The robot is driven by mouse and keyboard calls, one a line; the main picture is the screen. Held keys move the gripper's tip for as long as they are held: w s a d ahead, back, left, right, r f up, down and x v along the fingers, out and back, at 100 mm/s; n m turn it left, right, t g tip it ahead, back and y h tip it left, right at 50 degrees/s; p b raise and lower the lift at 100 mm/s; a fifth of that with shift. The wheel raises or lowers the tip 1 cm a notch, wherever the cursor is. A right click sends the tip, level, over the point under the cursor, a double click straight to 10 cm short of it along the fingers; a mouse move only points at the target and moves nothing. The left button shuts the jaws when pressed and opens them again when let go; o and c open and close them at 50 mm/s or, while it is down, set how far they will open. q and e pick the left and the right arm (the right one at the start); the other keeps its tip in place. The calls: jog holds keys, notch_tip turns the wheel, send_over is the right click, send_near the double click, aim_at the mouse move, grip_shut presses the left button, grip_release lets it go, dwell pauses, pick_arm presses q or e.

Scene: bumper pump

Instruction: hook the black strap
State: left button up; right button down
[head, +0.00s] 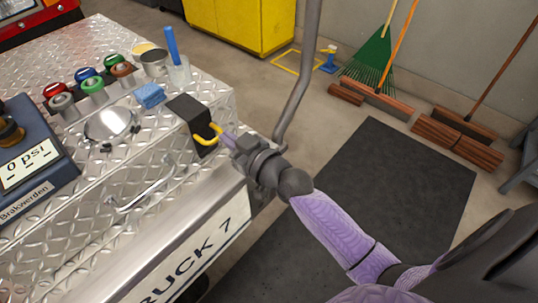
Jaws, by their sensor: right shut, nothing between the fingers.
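The black strap (188,107) lies at the right corner of the diamond-plate bumper top and runs down over its edge. A yellow hook (206,138) shows against the strap's hanging part. My right gripper (229,141) is shut and empty, with its fingertips just right of the hook. Whether the fingertips touch the hook or the strap I cannot tell. The strap's lower end is partly hidden. My left gripper is out of view.
On the bumper (75,213) stand a blue sponge (150,95), a cup (179,74) with a blue-handled tool, colored caps and a gauge box (28,170). A grey pole (300,75) rises behind my right gripper. A dark mat (385,185) lies on the floor.

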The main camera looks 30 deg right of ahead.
jog(key=p+v, duration=0.2)
jog(key=v, duration=0.8)
jog(key=s+d+f+m+g+h, duration=0.15)
jog(key=s+f+g, duration=0.45)
jog(key=f, duration=0.7)
jog(key=s+d+f+g+h, duration=0.3)
jog(key=s+f, duration=0.5)
jog(key=f, duration=0.6)
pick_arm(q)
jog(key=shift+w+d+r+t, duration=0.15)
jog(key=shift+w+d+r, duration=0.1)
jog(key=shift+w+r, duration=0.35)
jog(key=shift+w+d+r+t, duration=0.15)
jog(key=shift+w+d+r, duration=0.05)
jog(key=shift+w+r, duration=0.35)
pick_arm(e)
jog(key=s+f+g, duration=0.3)
jog(key=s+f, duration=0.1)
jog(key=s, duration=0.6)
jog(key=s+f+g+h, duration=0.1)
jog(key=s+f+g, duration=0.3)
jog(key=s, duration=0.7)
jog(key=shift+s+a+f+g, duration=0.2)
jog(key=shift+a+f+g, duration=0.1)
jog(key=shift+a, duration=0.05)
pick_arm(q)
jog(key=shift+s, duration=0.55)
